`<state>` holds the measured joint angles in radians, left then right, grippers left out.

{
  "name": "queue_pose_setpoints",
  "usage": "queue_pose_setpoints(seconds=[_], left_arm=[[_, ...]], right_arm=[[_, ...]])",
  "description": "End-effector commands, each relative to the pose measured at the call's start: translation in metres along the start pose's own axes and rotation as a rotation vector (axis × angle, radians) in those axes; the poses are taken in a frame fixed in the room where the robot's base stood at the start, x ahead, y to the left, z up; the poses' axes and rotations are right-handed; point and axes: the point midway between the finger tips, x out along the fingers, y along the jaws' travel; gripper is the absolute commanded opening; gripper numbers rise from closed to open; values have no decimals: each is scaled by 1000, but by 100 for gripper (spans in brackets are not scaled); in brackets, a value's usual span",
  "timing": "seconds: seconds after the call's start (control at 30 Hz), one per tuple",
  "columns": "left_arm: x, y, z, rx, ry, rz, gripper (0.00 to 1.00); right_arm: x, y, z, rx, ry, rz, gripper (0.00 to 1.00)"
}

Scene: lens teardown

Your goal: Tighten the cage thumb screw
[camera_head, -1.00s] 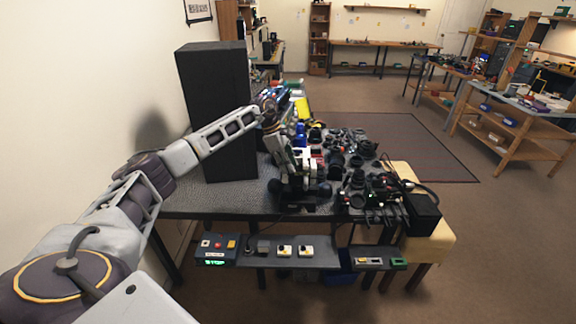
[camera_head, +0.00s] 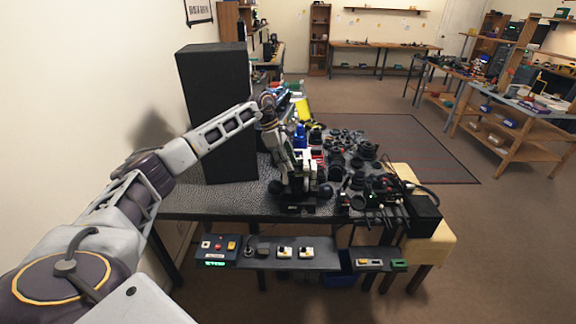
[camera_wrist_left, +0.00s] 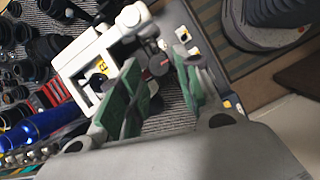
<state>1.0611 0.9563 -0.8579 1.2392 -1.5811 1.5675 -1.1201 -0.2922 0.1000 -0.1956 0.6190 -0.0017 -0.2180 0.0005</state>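My left gripper (camera_head: 292,172) reaches down at the front of the work table; in the wrist view its two green-padded fingers (camera_wrist_left: 158,60) stand apart. A small dark knob with a reddish face (camera_wrist_left: 158,66), which looks like the thumb screw, shows in the gap between the fingertips. I cannot tell whether either pad touches it. A white frame (camera_wrist_left: 84,62), apparently the cage, stands just left of the fingers; it also shows in the head view (camera_head: 314,170), partly hidden by the gripper. My right gripper is not in view.
A tall black cabinet (camera_head: 215,110) stands left of the gripper. Several dark lens parts (camera_head: 355,150) crowd the table to the right. A blue bottle (camera_wrist_left: 35,128) lies near the left finger in the wrist view. A lower shelf (camera_head: 330,252) carries switch boxes.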

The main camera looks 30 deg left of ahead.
Motion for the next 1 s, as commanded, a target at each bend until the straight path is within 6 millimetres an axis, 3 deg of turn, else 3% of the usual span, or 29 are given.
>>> queue_pose_setpoints(seconds=[0.6, 1.0], left_arm=[[-87, 1, 0, 0, -1, 3, 34], [-104, 0, 0, 0, 0, 2, 34]], right_arm=[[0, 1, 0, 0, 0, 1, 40], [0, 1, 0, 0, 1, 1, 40]])
